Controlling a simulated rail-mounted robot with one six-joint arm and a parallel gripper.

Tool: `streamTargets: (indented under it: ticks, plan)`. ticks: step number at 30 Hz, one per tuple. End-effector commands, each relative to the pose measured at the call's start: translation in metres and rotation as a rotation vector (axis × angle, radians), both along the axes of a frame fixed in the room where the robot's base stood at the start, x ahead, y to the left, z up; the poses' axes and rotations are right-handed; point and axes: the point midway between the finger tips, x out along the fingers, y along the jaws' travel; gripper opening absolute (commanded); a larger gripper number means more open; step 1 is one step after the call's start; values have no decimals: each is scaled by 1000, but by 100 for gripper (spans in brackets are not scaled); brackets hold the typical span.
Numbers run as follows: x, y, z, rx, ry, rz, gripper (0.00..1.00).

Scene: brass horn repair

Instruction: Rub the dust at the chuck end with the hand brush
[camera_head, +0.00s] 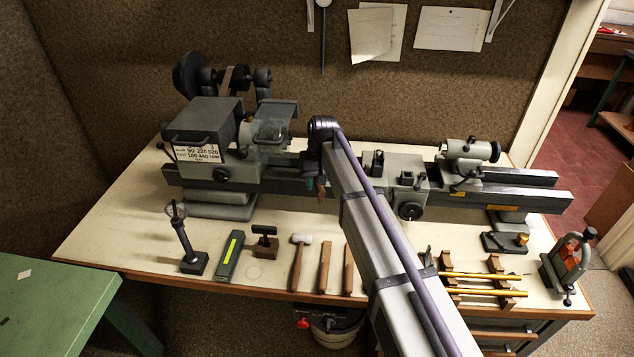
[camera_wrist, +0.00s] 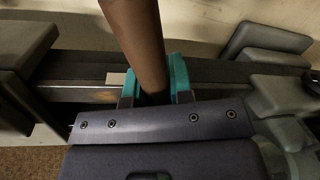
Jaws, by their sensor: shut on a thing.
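My gripper (camera_wrist: 152,88) has teal fingertips and is shut on a brown rounded handle (camera_wrist: 137,38), seemingly the hand brush's; its bristles are out of view. In the head view my gripper (camera_head: 312,184) hangs over the lathe bed (camera_head: 460,197), just right of the headstock (camera_head: 212,130), with a bit of the brown handle (camera_head: 321,191) showing. In the wrist view the bed (camera_wrist: 75,94) passes behind the handle; contact cannot be told.
The carriage (camera_head: 407,180) and tailstock (camera_head: 468,152) stand on the bed to the right. Along the bench front are a stand (camera_head: 187,245), a green box (camera_head: 230,255), a hammer (camera_head: 299,258) and a rack with brass rods (camera_head: 480,277). My arm crosses the middle of the bench.

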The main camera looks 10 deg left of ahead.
Motion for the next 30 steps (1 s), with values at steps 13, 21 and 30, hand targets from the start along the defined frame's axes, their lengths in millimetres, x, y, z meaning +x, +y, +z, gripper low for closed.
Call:
streamTargets:
  ticks: [13,21,30]
  plan:
    - [0,0,55,0,0,0,0]
    - [0,0,60,0,0,0,0]
    - [0,0,80,0,0,0,0]
